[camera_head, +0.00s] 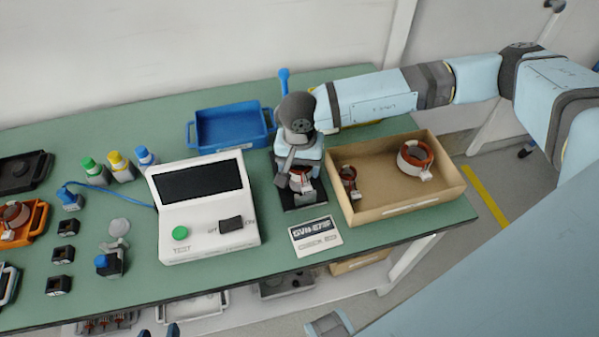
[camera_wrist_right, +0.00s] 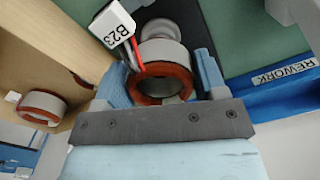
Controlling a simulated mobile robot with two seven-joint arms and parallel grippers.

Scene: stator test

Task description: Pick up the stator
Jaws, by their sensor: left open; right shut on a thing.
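A stator (camera_wrist_right: 168,62), a white ring with red-brown windings and red and black wires, sits between the two light blue fingers of my right gripper (camera_wrist_right: 165,78). A white tag (camera_wrist_right: 113,22) reading B23 hangs beside it. In the head view, my right gripper (camera_head: 298,170) is over a dark pad between the white tester and the cardboard box, and the stator (camera_head: 301,182) shows below it. Whether it touches the pad cannot be told.
The cardboard box (camera_head: 398,204) holds a large stator (camera_head: 414,157) and a smaller one (camera_head: 348,176). The white tester (camera_head: 207,240) stands left of the pad. A blue bin (camera_head: 228,130) is behind. A printed card (camera_head: 315,236) lies in front. Bottles and small parts fill the left.

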